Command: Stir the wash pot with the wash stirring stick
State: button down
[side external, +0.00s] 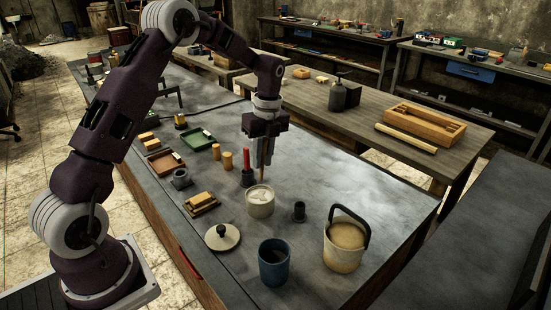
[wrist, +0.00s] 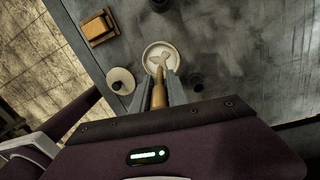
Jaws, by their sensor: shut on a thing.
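The wash pot (side external: 260,204) is a small cream-coloured round pot with pale wash inside, standing on the grey bench; it also shows in the wrist view (wrist: 149,50). My gripper (side external: 263,164) is directly above the pot, pointing down, shut on the wooden wash stirring stick (side external: 262,179). In the wrist view the stick (wrist: 158,96) runs between the two fingers, and its pale, wider end lies over the pot's opening. The stick's lower end is at the pot's mouth; I cannot tell how deep it reaches.
A round lid with a knob (side external: 222,237) lies left of the pot. A red-handled tool in a dark holder (side external: 247,165) stands close behind it. A small dark cup (side external: 299,212) is at right. A blue cup (side external: 273,265) and a handled bucket (side external: 343,252) stand in front.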

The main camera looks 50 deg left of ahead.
aim_at(260, 180)
jog(key=shift+s+a+f, duration=0.1)
jog(key=shift+s+f, duration=0.05)
jog(key=shift+f, duration=1.6)
jog(key=shift+s+a+f, duration=0.1)
jog(key=shift+s+f, duration=0.05)
jog(key=shift+f, duration=1.55)
